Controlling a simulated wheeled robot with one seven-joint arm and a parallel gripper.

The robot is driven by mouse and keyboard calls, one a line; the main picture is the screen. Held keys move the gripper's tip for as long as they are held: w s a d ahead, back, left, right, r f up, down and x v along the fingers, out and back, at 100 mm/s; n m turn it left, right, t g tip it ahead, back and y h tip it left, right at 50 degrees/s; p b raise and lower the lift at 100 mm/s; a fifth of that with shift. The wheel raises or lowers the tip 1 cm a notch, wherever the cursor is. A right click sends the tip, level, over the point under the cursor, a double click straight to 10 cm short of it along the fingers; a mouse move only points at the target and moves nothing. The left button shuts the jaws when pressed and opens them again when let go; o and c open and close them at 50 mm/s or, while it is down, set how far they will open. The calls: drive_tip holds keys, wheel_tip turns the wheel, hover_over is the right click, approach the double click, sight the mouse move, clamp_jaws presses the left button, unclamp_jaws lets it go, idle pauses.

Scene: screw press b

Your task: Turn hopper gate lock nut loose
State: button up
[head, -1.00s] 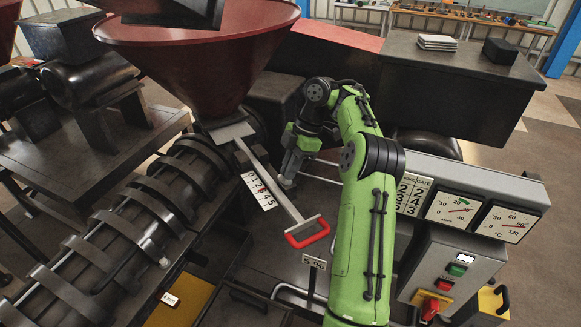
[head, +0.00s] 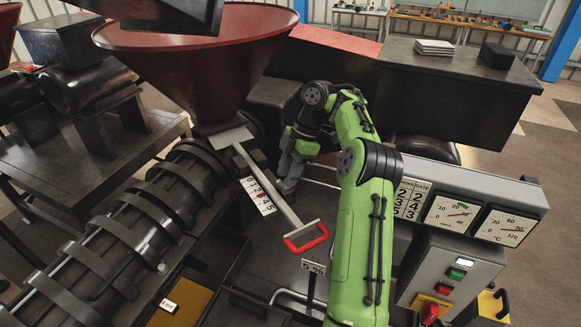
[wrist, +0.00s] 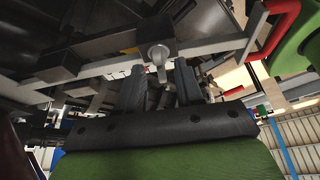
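The hopper gate is a flat grey slide bar (head: 268,185) with a red handle (head: 306,237), running out from under the red hopper (head: 200,70). In the wrist view a small grey lock nut (wrist: 158,54) with a stem below it sits just beyond my fingertips, in line with the space between them. My gripper (wrist: 160,78) has its two dark fingers apart, with nothing visibly clamped. In the head view my gripper (head: 286,183) points down just right of the slide bar. The nut cannot be made out there.
A numbered scale plate (head: 258,196) lies beside the bar. The ribbed barrel (head: 150,225) runs along the left. A gauge panel (head: 470,208) with buttons and a red switch stands right of my arm. A small number sign (head: 313,267) stands near the handle.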

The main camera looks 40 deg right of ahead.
drive_tip(key=v, duration=0.7)
drive_tip(key=shift+f, duration=0.1)
idle(0.5)
